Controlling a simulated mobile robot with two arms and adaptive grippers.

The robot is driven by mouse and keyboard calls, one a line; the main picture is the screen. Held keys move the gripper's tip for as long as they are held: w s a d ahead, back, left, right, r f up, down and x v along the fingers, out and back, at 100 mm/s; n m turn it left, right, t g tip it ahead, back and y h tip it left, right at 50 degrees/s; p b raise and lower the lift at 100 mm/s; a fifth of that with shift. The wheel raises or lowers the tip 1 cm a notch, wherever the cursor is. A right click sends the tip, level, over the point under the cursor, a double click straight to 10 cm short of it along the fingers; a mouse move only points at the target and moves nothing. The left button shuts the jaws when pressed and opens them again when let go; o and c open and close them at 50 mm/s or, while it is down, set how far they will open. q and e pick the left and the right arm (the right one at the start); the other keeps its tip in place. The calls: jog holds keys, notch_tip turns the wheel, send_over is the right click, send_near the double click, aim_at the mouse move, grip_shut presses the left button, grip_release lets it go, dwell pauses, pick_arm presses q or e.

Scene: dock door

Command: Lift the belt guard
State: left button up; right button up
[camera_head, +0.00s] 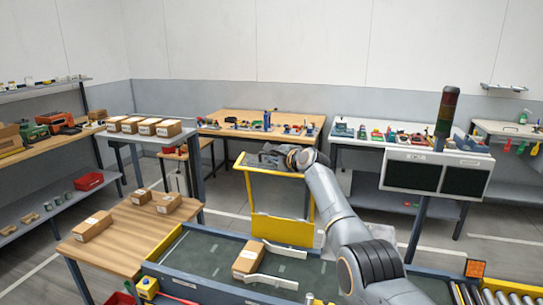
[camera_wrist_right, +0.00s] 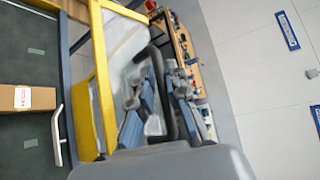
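The belt guard, a clear panel in a yellow frame (camera_head: 283,230), stands upright at the far side of the conveyor belt (camera_head: 206,250). Its yellow frame also shows in the right wrist view (camera_wrist_right: 103,80). My right gripper (camera_head: 274,155) is at the guard's top edge, with my arm coming in from the lower right. In the right wrist view, its grey-blue fingers (camera_wrist_right: 145,105) are beside the yellow frame, close to a dark curved bar (camera_wrist_right: 158,75). The grip on that bar is not clear. My left gripper is out of view.
A cardboard box (camera_head: 248,258) lies on the belt near white curved rails. A wooden table (camera_head: 125,235) with several boxes stands at left. A signal post with dark panels (camera_head: 436,175) stands at right. Loaded workbenches line the back, with open floor before them.

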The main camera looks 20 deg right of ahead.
jog(key=shift+o, duration=1.1)
jog(key=shift+s, duration=0.1)
jog(key=v, duration=1.2)
